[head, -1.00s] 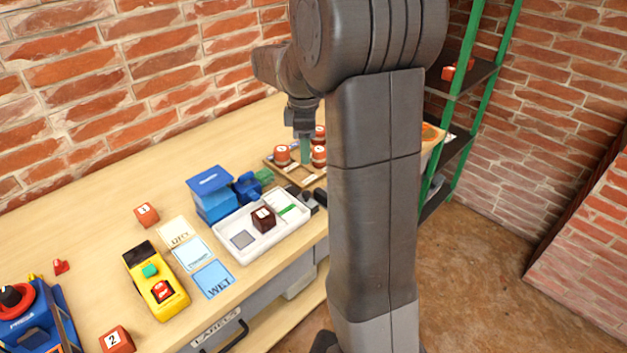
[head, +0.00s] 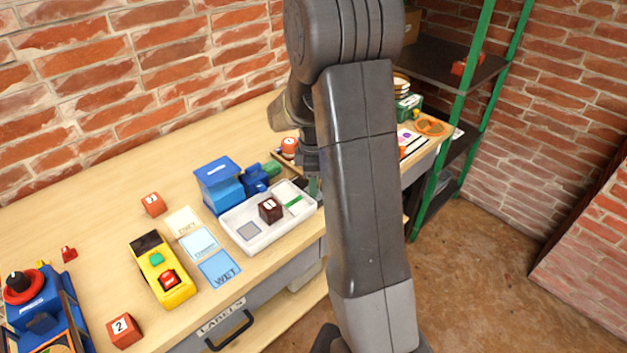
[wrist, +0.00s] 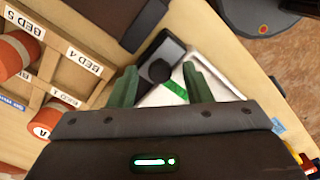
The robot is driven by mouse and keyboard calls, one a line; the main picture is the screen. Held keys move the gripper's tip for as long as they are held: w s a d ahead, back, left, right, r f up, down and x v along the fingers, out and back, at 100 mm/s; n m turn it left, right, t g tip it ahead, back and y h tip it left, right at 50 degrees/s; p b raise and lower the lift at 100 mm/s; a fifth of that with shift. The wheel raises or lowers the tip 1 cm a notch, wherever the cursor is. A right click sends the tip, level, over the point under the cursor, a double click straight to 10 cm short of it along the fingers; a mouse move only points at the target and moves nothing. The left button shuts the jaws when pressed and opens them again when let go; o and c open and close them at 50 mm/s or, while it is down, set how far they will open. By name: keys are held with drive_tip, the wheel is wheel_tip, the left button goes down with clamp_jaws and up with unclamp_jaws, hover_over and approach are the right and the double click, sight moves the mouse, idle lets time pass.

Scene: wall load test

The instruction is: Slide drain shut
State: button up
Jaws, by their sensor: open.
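My gripper (head: 313,182) is low at the right end of the white tray (head: 250,249), largely hidden behind my arm in the head view. In the wrist view its two green fingers (wrist: 163,84) are apart, with nothing clamped between them. A dark grey piece with a round black knob (wrist: 159,71) shows between and just beyond the fingertips. It may be the drain slide, but I cannot tell whether it stands open or shut. The tray's white corner and green strip (wrist: 174,88) show beside it. A dark block marked 1 (head: 270,209) sits in the tray.
A wooden rack (wrist: 62,84) with red-and-white cylinders lies left in the wrist view. A blue box (head: 221,186) stands behind the tray. Cards, including WET (head: 220,268), and a yellow device (head: 162,272) lie left. A green-framed shelf (head: 467,95) stands right.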

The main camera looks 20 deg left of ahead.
clamp_jaws()
drive_tip(key=shift+w+a+r+p, duration=0.1)
drive_tip(key=shift+w+a+p, duration=0.25)
drive_tip(key=shift+a, duration=0.65)
drive_tip(key=shift+w+a+p, duration=0.1)
drive_tip(key=shift+w+a, duration=0.4)
drive_tip(key=shift+a, duration=0.5)
unclamp_jaws()
drive_tip(key=shift+a, duration=0.1)
wheel_tip(320, 180, up, 14)
drive_tip(key=shift+f, duration=0.2)
